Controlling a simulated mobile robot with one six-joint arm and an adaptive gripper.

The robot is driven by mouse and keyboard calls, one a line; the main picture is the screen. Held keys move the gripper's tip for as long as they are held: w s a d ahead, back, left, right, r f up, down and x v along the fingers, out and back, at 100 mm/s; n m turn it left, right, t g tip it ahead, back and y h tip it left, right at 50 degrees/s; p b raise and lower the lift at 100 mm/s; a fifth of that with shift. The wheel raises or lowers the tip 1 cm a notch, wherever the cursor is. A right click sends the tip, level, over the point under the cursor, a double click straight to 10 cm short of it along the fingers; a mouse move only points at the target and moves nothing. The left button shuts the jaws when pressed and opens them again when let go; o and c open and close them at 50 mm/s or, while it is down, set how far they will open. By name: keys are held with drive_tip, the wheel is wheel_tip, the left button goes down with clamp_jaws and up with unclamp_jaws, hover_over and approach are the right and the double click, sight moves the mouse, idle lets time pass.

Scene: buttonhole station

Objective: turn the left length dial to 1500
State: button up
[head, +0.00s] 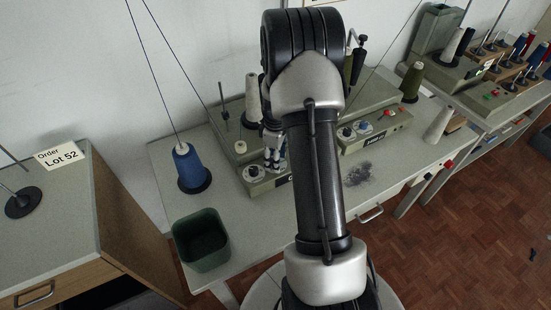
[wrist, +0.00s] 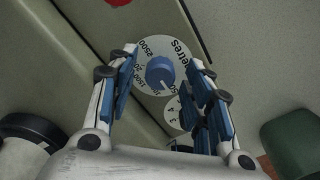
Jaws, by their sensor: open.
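The length dial (wrist: 146,50) is a white disc marked "metres", with numbers such as 2500 and 1500 around a blue knob (wrist: 160,72). It lies between the two fingers of my gripper (wrist: 162,74) in the wrist view. The fingers are spread apart, with clear space either side of the knob. A white mark shows on the knob's lower edge; its exact reading is too small to tell. In the head view my gripper (head: 274,155) is over the left machine's front panel and hides part of it.
A smaller white dial (wrist: 173,117) sits close to the length dial. A dark green bin (head: 201,240) stands on the table, left of the machine. A blue thread cone (head: 189,166) stands behind the bin. A second machine's panel (head: 376,129) is to the right.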

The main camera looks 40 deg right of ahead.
drive_tip(key=shift+c, duration=0.2)
drive_tip(key=c, duration=1)
drive_tip(key=shift+c, duration=0.2)
drive_tip(key=shift+m, duration=0.4)
drive_tip(key=m+p, duration=0.1)
drive_tip(key=m, duration=0.2)
drive_tip(key=shift+m+p, duration=0.3)
drive_tip(key=m+p, duration=0.1)
drive_tip(key=m, duration=0.3)
drive_tip(key=shift+m, duration=0.3)
drive_tip(key=m+p, duration=0.1)
drive_tip(key=m, duration=0.7)
drive_tip(key=shift+m, duration=0.6)
